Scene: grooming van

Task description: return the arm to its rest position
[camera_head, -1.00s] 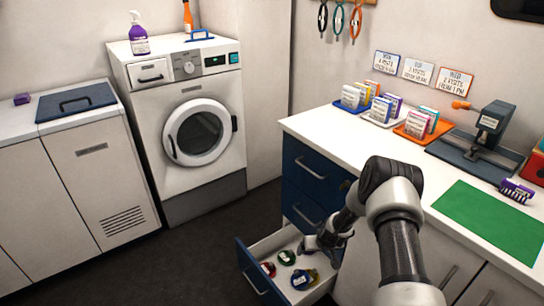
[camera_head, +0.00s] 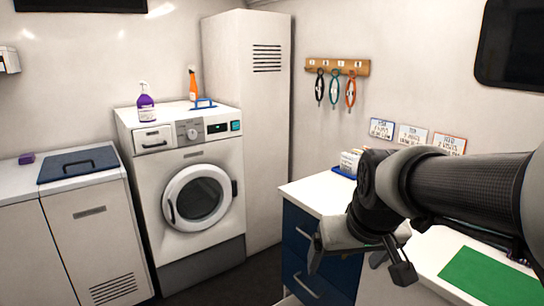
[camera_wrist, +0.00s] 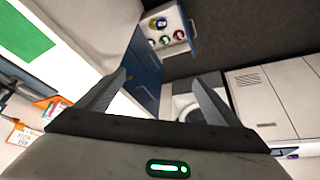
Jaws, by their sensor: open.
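My gripper (camera_head: 358,268) is raised over the front edge of the counter in the head view, with my arm bent and reaching in from the right. Its two fingers are spread apart. In the wrist view my gripper (camera_wrist: 160,82) shows both fingers wide apart with nothing between them. The open drawer (camera_wrist: 186,40) shows beyond the fingers, holding several small round coloured items. In the head view the drawer is almost wholly below the frame.
The white counter (camera_head: 310,192) with blue drawers (camera_head: 300,250) lies beneath my arm, with a green mat (camera_head: 490,278) at right. A washing machine (camera_head: 190,200) stands to the left. A hook rail (camera_head: 337,67) is on the back wall. Dark floor lies between.

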